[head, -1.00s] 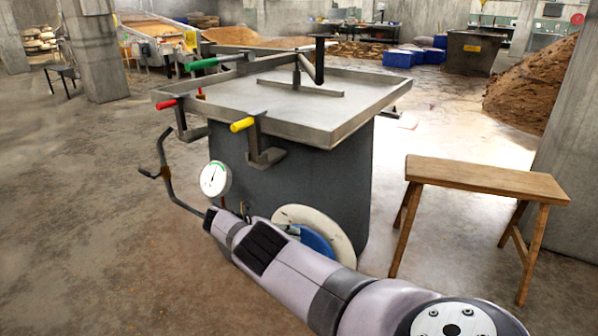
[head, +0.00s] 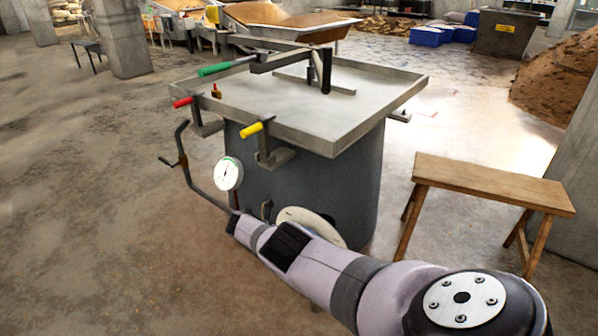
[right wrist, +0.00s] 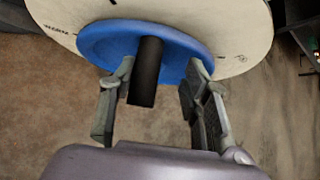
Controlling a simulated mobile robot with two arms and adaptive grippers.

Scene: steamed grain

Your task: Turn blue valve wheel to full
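The blue valve wheel (right wrist: 98,42) shows in the right wrist view, flat against a cream dial plate (right wrist: 230,25) with dark marks. A dark peg-like handle (right wrist: 147,75) sticks out from the wheel. My right gripper (right wrist: 160,78) is open, with one finger on each side of the handle and a gap on both sides. Its fingertips are close to the wheel's lower edge; I cannot tell whether they touch it. In the head view my right arm hides the wheel, and only part of the dial plate (head: 318,226) shows. My left gripper is out of view.
The plate is on a grey drum (head: 350,180) under a square metal tray top (head: 385,90). Red (head: 183,102), yellow (head: 251,131) and green (head: 214,70) handles and a round gauge (head: 228,174) are on it. A wooden bench (head: 490,182) stands to the right; floor at left is clear.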

